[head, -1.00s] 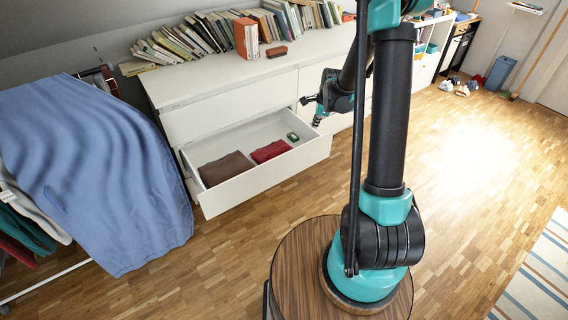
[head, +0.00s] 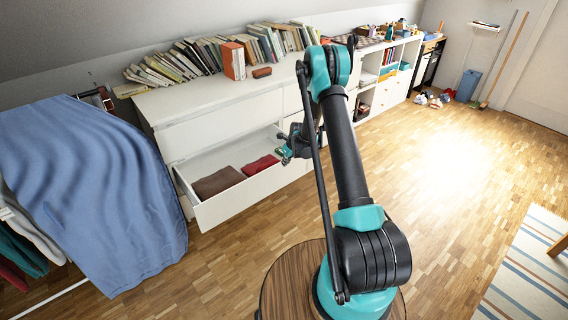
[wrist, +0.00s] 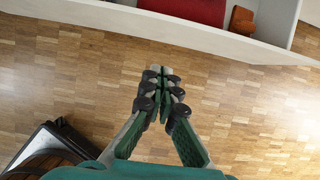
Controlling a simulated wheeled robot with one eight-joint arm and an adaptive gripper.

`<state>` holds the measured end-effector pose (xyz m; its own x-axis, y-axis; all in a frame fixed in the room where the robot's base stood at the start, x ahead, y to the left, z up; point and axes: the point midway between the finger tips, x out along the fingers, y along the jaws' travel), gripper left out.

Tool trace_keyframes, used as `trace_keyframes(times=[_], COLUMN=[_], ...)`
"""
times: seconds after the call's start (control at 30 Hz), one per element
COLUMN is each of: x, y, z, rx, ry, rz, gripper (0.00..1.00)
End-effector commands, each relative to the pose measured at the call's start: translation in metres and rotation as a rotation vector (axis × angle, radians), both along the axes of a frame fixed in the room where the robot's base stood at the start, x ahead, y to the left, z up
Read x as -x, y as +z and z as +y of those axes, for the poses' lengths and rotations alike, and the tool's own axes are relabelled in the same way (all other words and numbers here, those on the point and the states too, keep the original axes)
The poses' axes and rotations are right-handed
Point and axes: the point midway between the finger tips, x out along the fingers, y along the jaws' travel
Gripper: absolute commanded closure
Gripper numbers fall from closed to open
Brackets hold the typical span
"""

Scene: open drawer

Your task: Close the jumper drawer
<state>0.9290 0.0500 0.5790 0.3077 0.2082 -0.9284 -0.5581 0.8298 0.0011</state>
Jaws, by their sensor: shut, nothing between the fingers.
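The jumper drawer (head: 236,205) is pulled out of the white dresser at its lower left. A brown folded jumper (head: 218,181) and a red folded jumper (head: 260,165) lie inside it. In the wrist view the drawer's front panel (wrist: 180,32) runs across the top, with the red jumper (wrist: 190,8) behind it. My gripper (head: 284,154) is by the right part of the drawer front in the head view. In the wrist view my gripper (wrist: 160,72) is shut and empty, its fingertips just short of the panel over the floor. I cannot tell whether it touches.
The white dresser (head: 215,108) has rows of books (head: 180,62) and an orange book (head: 233,60) on top. A rack with a blue cloth (head: 90,190) stands close left of the drawer. The wooden floor (head: 440,200) to the right is clear.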

Motion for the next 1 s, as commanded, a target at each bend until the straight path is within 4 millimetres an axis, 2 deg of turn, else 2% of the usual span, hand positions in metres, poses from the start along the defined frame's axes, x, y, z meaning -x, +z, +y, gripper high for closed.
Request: trace_keyframes(times=[0.43,0.7,1.0], x=[-0.024,-0.051,-0.056], y=[-0.071,-0.069,-0.069], z=[0.016,0.035,0.038], rx=[0.001,0.001,0.001], ry=[0.003,0.003,0.003], rz=[-0.001,-0.001,-0.001], gripper=[1.00,1.00,1.00])
